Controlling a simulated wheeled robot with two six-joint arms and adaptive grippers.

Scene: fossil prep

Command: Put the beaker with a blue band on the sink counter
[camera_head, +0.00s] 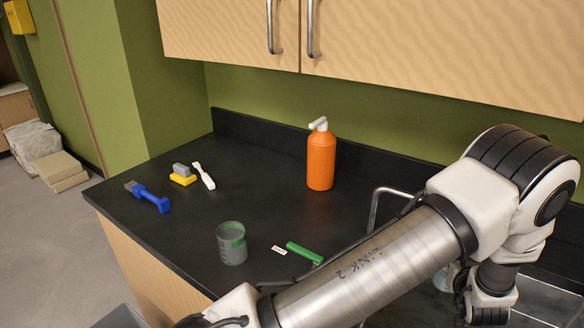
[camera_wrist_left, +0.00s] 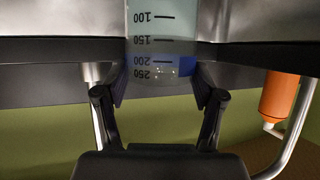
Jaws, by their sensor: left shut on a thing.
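My left gripper (camera_wrist_left: 160,90) is shut on a clear beaker (camera_wrist_left: 162,40) with graduation marks. A blue patch, part of its band, shows by the right finger in the left wrist view, which appears upside down. In the head view my left arm crosses the counter, and the pale beaker (camera_head: 445,278) shows only partly behind it at the sink. The black sink counter (camera_head: 255,190) runs along the wall. My right gripper is not in view.
A metal faucet (camera_head: 375,205) rises by the arm. Mid-counter is clear.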

